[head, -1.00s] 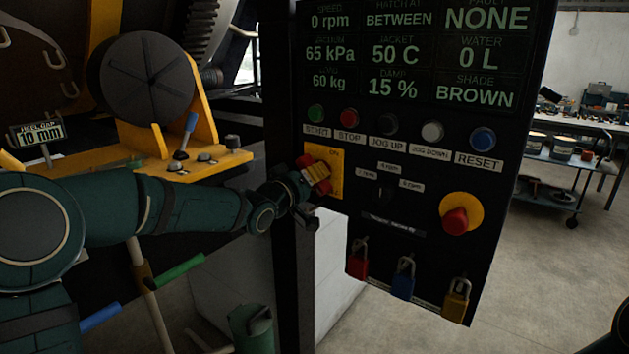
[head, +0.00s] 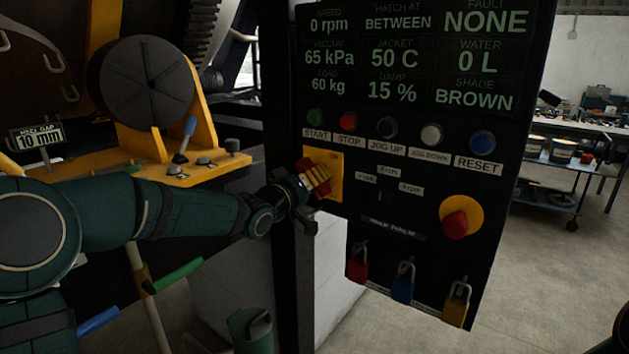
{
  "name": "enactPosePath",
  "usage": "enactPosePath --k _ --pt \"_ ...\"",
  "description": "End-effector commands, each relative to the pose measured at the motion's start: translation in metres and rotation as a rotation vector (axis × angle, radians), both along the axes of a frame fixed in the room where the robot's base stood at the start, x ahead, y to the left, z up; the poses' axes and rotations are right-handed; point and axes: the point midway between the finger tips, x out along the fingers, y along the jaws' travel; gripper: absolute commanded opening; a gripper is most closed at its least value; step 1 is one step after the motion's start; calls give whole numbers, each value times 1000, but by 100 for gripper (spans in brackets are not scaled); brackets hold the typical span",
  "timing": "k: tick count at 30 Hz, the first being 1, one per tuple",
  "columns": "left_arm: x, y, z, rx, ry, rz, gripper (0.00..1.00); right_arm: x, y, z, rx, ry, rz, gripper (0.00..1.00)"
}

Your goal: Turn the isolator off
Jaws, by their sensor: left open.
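The isolator (head: 335,188) is a yellow plate marked ON with a red rotary handle (head: 304,165), on the left side of the black control panel. The handle sits tilted, its upper left end showing beside the gripper. My left gripper (head: 317,180) is at the handle, its yellowish fingers in front of it and covering its middle. The fingers are open, and I cannot tell whether they touch the handle. My right gripper is not in view; only a dark piece shows at the bottom right corner.
Start, stop, jog and reset buttons (head: 482,141) run above the isolator. A red emergency knob (head: 457,223) on a yellow disc is to the right. Red, blue and yellow padlocks (head: 403,281) hang below. A yellow machine bracket (head: 205,110) stands behind my left arm.

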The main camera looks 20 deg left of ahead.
Motion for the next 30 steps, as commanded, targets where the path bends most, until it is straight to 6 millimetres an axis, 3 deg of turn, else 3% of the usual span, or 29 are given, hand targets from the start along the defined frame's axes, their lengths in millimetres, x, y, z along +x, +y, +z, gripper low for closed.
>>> enactPosePath --k 18,30 --pt "-96 35 1 3 -3 1 55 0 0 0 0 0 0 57" --pt "-111 40 1 0 -2 -1 55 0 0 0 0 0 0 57"
